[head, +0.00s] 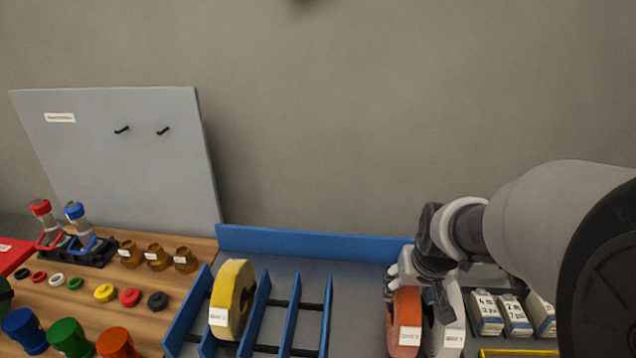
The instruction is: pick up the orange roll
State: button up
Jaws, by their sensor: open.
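The orange roll (405,322) stands upright on edge at the lower right of the head view, with a white label on its front. A light grey or white roll (447,325) stands close to its right. My gripper (418,290) is directly above the orange roll, reaching down at its top edge. Its jaws are open. One finger shows at the left of the roll's top and another part comes down near the gap between the two rolls. Whether the fingers touch the roll cannot be told.
A yellow roll (232,298) stands in a blue slotted rack (290,318) left of centre. Labelled grey boxes (500,312) stand right of the rolls. A blue back wall (310,241) runs behind the grey tray. Bottles, caps and rings cover the wooden table (90,290) at left.

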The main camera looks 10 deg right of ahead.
jog(key=b+x, duration=0.2)
jog(key=x, duration=0.4)
jog(key=shift+w, duration=0.25)
jog(key=shift+r, duration=0.1)
jog(key=shift+c, duration=0.2)
grip_shut()
dwell(0.5)
jog(key=shift+r, duration=0.1)
